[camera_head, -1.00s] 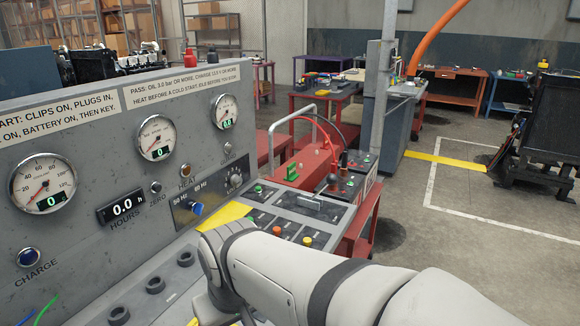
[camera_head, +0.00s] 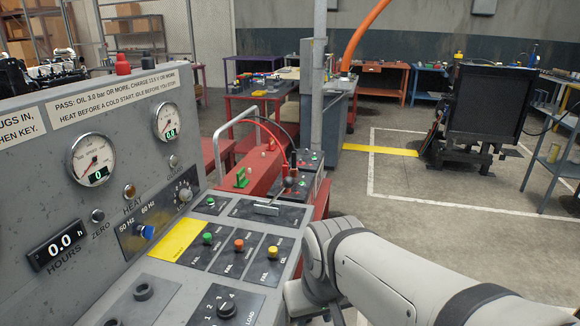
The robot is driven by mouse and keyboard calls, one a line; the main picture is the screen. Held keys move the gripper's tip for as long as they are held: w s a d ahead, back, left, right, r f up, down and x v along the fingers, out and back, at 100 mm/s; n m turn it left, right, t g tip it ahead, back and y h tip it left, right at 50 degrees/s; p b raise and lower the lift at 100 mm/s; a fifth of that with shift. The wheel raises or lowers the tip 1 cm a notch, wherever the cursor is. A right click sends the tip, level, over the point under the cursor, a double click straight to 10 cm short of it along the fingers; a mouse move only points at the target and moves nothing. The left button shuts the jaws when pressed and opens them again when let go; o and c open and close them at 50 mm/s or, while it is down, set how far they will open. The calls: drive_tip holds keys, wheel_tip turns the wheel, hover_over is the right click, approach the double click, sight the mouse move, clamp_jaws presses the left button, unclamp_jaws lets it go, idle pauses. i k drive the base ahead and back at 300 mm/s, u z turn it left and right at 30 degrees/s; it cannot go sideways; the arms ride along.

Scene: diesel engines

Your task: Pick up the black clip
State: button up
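I cannot clearly make out the black clip. A red cable and a black cable (camera_head: 268,137) loop over a red box (camera_head: 262,170) beside the grey control panel. They run toward a small dark shape (camera_head: 290,172) at the box's right end, too small to identify. My white arm comes in from the lower right, and its wrist bends down at the bottom of the picture. My gripper itself is not in view.
The grey panel (camera_head: 50,150) with gauges and a sloping console (camera_head: 190,260) fills the left. A grey post (camera_head: 319,80) stands behind the red box. A black radiator-like unit (camera_head: 490,105) and a blue-grey cart (camera_head: 556,150) stand at right. Open floor (camera_head: 430,235) lies between.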

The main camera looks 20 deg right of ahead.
sight(294, 172)
drive_tip(key=z, duration=0.7)
drive_tip(key=k, duration=1.85)
drive_tip(key=z, duration=0.9)
drive_tip(key=i, duration=2.7)
drive_tip(key=u, duration=0.3)
drive_tip(key=i, duration=1.4)
drive_tip(key=u, duration=0.95)
